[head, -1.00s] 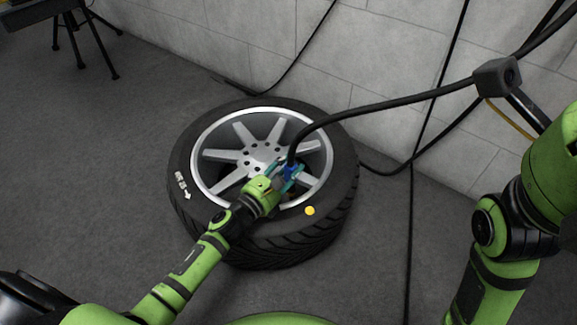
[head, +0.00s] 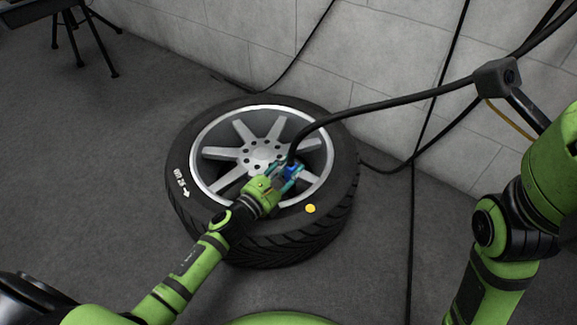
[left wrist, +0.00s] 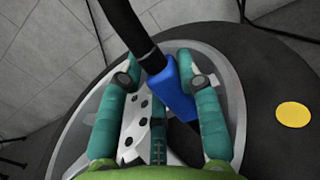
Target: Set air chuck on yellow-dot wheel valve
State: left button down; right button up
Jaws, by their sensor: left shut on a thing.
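The wheel lies flat on the floor, with a black tyre (head: 335,215) and a silver spoked rim (head: 240,135). A yellow dot (head: 310,209) marks the tyre's near right sidewall; it also shows at the right of the left wrist view (left wrist: 294,115). My left gripper (head: 290,172) is over the rim's near right part, shut on the blue air chuck (head: 292,169). In the left wrist view the blue chuck (left wrist: 172,90) sits between the teal fingers, with its black hose leading up. The valve is not visible. My right gripper is out of view.
The black hose (head: 400,103) runs from the chuck to a dark box (head: 497,77) at the upper right. A block wall (head: 370,60) stands close behind the wheel. Tripod legs (head: 85,45) stand far left. The floor left of the wheel is clear.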

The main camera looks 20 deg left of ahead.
aim_at(285, 171)
pick_arm(q)
jog(key=c, duration=1.1)
grip_release()
jog(key=shift+f, duration=0.1)
jog(key=shift+v, duration=5.5)
